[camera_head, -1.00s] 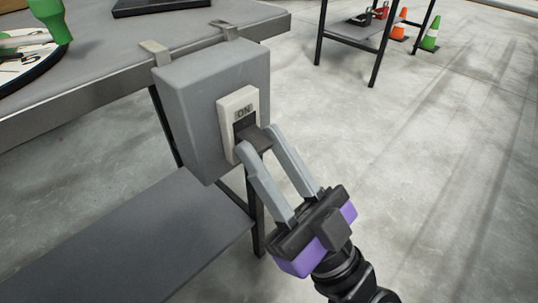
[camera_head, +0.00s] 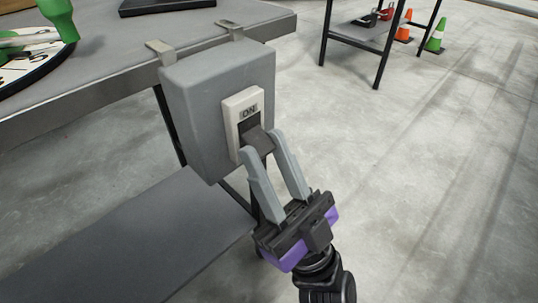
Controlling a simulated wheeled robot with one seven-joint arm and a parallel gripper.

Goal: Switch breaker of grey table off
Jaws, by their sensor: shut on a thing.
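The breaker box (camera_head: 202,95) is grey and hangs by two hooks from the edge of the grey table (camera_head: 108,55). Its pale switch plate (camera_head: 232,108) reads "ON" at the top. The dark breaker lever (camera_head: 258,139) sticks out below the label. My gripper (camera_head: 260,143) comes from below right, with its two grey fingertips on either side of the lever and shut on it. The fingers hide part of the lever and the lower part of the plate.
A green bottle-like object (camera_head: 59,18) and a round dial-like board (camera_head: 28,62) are on the tabletop. A lower shelf (camera_head: 130,235) lies under the table. Another table stands behind, with an orange cone (camera_head: 405,27) and a green cone (camera_head: 435,38). The floor at right is clear.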

